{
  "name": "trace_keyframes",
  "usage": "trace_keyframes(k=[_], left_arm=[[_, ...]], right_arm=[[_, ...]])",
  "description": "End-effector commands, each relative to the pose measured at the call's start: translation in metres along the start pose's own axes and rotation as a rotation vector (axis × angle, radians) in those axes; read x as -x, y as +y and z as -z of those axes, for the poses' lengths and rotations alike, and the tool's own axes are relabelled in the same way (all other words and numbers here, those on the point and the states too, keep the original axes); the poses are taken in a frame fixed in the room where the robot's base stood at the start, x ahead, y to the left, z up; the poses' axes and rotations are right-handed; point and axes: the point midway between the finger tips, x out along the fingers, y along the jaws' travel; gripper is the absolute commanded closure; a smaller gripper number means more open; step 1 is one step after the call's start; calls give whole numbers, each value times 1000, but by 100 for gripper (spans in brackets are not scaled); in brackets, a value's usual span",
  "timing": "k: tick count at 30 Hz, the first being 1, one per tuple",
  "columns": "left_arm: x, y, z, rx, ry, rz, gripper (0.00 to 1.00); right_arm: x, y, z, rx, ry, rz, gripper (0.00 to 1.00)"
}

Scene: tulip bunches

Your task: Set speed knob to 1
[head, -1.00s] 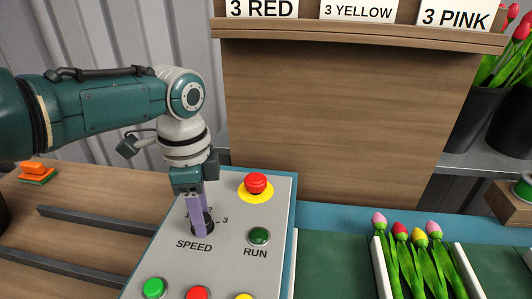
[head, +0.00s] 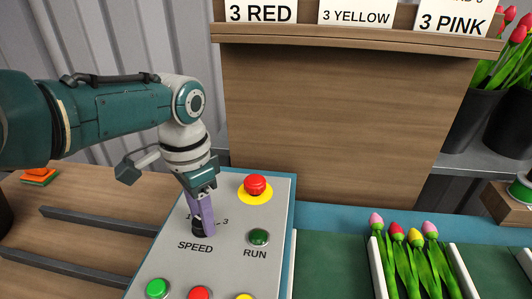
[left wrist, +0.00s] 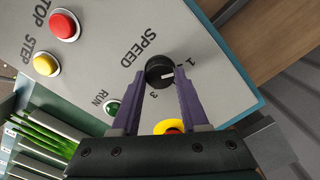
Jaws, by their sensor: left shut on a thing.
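The black speed knob (head: 197,230) sits on the grey control panel (head: 222,262), above the word SPEED. It also shows in the left wrist view (left wrist: 155,68), between the two purple fingers. My left gripper (head: 200,212) reaches down from the left and is shut on the knob, a finger on each side. In the left wrist view the knob's white mark points right, roughly toward the 1 side. I cannot tell whether it lines up exactly with the 1. The 2 is hidden. My right gripper is not in view.
A red button (head: 255,186) on a yellow base and a green RUN button (head: 258,237) are close right of my gripper. More buttons line the panel's front. Tulips (head: 408,262) lie between white dividers at right. A wooden board (head: 330,120) stands behind.

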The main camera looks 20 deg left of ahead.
Motion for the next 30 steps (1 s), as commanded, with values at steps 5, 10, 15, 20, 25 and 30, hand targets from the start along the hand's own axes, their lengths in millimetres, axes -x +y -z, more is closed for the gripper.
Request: trace_keyframes(k=[5, 10, 15, 20, 25, 30], left_arm=[[1, 0, 0, 11, 0, -3, 100], [1, 0, 0, 11, 0, -3, 100], [1, 0, 0, 10, 0, -2, 46], [1, 0, 0, 9, 0, -2, 28], [0, 0, 0, 8, 0, -1, 26], [7, 0, 1, 7, 2, 0, 26]], right_arm=[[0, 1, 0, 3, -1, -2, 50], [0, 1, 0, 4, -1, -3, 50], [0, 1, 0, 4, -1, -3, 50], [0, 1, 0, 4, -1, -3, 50], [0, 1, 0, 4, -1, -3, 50], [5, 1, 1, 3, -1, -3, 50]])
